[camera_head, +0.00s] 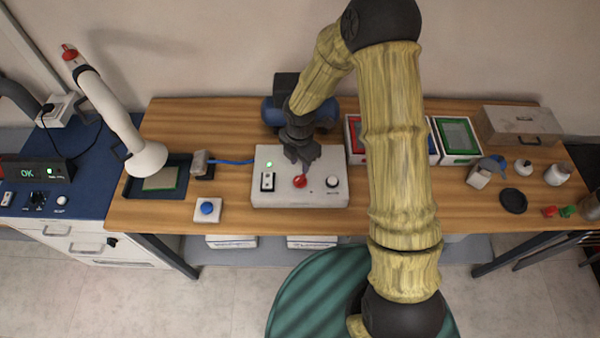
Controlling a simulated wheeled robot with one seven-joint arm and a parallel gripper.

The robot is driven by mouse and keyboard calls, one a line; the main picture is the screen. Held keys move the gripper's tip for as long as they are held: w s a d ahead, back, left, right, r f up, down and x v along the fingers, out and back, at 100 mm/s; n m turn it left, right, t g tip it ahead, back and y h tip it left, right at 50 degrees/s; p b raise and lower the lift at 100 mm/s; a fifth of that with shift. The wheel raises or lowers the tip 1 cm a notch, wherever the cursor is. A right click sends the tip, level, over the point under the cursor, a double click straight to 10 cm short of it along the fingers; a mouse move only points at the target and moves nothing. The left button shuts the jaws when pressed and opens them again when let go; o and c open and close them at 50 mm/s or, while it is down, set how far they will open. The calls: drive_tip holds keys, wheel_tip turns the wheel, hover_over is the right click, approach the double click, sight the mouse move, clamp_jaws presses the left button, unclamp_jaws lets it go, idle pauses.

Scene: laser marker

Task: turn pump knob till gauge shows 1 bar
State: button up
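A light grey box (272,195) stands on the middle of the wooden bench. On its top are a red knob (300,181), a green lit lamp (269,164), a black and white switch (267,181) and a small round dark-rimmed white part (332,182). That part may be a gauge or another knob; no reading shows at this size. My dark gripper (302,164) points down just above and behind the red knob. Whether its fingers touch the knob, and whether they are open or shut, is too small to tell.
A blue cylindrical unit (270,112) stands behind the box, partly hidden by my arm. A blue button (207,208) and a grey block (202,165) with a blue hose are left. Red and green trays (457,137), a grey case (520,125) and a black disc (513,201) are right.

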sight(300, 177)
wheel_tip(300, 177, down, 7)
drive_tip(key=shift+f+p, duration=0.1)
drive_tip(key=shift+p, duration=0.55)
drive_tip(key=shift+c, duration=0.2)
clamp_jaws()
